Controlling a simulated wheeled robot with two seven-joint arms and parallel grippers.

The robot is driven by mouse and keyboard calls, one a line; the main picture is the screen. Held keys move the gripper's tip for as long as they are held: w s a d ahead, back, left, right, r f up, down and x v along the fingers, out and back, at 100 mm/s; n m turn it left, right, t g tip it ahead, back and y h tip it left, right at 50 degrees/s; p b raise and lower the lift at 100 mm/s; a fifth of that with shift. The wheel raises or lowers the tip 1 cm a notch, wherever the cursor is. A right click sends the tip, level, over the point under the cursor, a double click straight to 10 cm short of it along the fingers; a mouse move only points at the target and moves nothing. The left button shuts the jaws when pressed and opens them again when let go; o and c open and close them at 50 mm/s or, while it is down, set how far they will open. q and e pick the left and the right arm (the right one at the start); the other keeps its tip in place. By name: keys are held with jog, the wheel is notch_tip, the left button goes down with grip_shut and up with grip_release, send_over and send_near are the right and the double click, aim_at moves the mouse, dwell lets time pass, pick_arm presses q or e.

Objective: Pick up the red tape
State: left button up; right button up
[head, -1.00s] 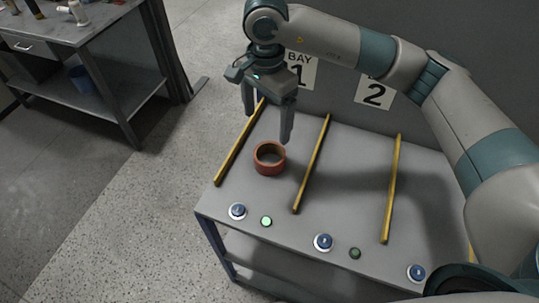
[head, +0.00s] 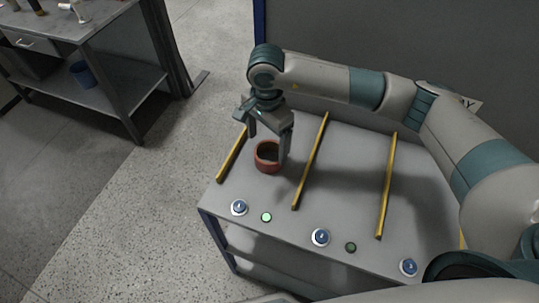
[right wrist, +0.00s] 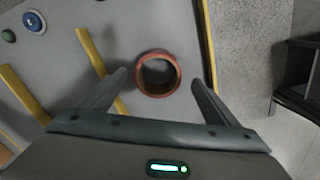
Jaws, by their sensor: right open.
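The red tape (head: 266,157) is a ring standing on the grey bench in the leftmost bay, between two yellow strips. It also shows in the right wrist view (right wrist: 158,74), as a ring with a dark opening. My right gripper (head: 268,150) is open and reaches down at the tape; one finger overlaps the tape's right side in the head view. In the right wrist view the two fingers (right wrist: 160,82) stand to either side of the ring, with visible gaps. My left gripper is not in view.
Yellow strips (head: 312,160) divide the bench top (head: 345,185) into bays. Blue buttons (head: 320,237) and green lights (head: 266,217) line its front edge. A dark wall stands behind. Another table (head: 75,25) with a blue bin (head: 83,74) on its lower shelf is at the far left.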

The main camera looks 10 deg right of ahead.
aim_at(270, 151)
jog(key=shift+d+f+p, duration=0.15)
jog(key=shift+f+p, duration=0.25)
jog(key=shift+p, duration=0.15)
notch_tip(270, 151, down, 4)
jog(key=shift+d+r+p, duration=0.15)
jog(key=shift+r+p, duration=0.05)
jog(key=shift+p, duration=0.9)
jog(key=shift+f, duration=0.35)
jog(key=c, duration=1.2)
